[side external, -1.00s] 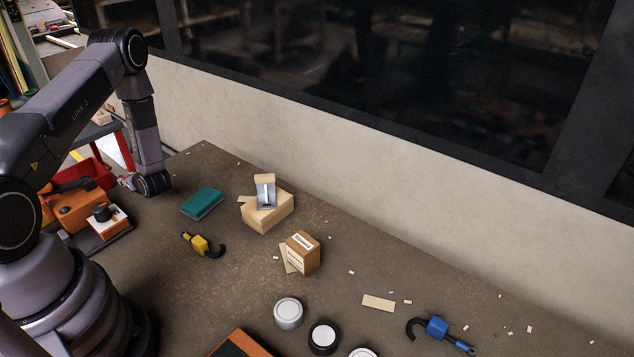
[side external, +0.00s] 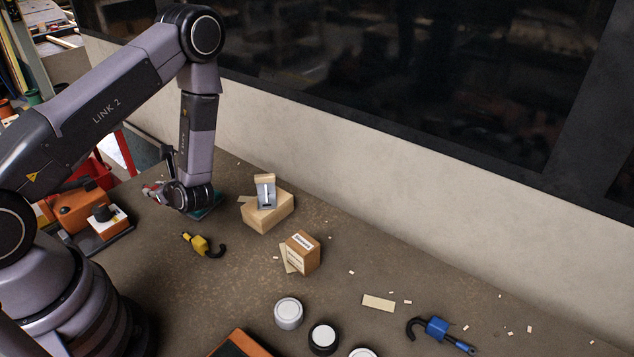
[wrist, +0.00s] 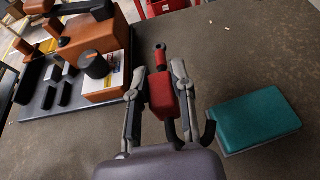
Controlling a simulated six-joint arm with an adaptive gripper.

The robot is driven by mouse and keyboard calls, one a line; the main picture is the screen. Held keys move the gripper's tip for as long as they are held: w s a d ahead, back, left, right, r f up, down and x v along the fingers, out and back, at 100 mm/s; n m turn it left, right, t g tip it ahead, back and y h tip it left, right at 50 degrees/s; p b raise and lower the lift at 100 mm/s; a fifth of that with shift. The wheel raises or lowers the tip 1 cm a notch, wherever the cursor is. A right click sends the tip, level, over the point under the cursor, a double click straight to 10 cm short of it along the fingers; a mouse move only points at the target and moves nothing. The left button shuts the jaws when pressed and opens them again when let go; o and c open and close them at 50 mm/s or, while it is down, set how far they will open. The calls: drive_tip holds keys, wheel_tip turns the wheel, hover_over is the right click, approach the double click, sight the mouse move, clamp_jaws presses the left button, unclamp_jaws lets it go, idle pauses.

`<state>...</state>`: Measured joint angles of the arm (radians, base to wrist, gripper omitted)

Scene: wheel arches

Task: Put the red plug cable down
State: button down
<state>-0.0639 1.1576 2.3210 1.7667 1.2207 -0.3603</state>
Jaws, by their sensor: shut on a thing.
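The red plug cable (wrist: 163,97) has a red block body with a black tip and a black curved tail. In the wrist view it sits between the two fingers of my gripper (wrist: 158,90), which is shut on it. In the side view my gripper (side external: 160,188) is at the left of the table, with a small red part of the cable showing at its fingers. The cable appears held above the table (wrist: 215,65); its exact height cannot be told. Its tail end is partly hidden by my gripper.
A teal box (wrist: 257,118) lies right of my gripper in the wrist view. An orange machine on a grey base (wrist: 65,110) stands left. A yellow plug cable (side external: 201,244), a blue one (side external: 437,328), and a wooden block (side external: 267,211) lie farther off. Table between machine and teal box is clear.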

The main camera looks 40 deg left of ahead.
sight(168, 223)
wheel_tip(168, 223, down, 7)
drive_tip(key=shift+f, duration=0.15)
drive_tip(key=shift+f, duration=0.2)
drive_tip(key=c, duration=1)
unclamp_jaws()
drive_tip(key=shift+o, duration=0.2)
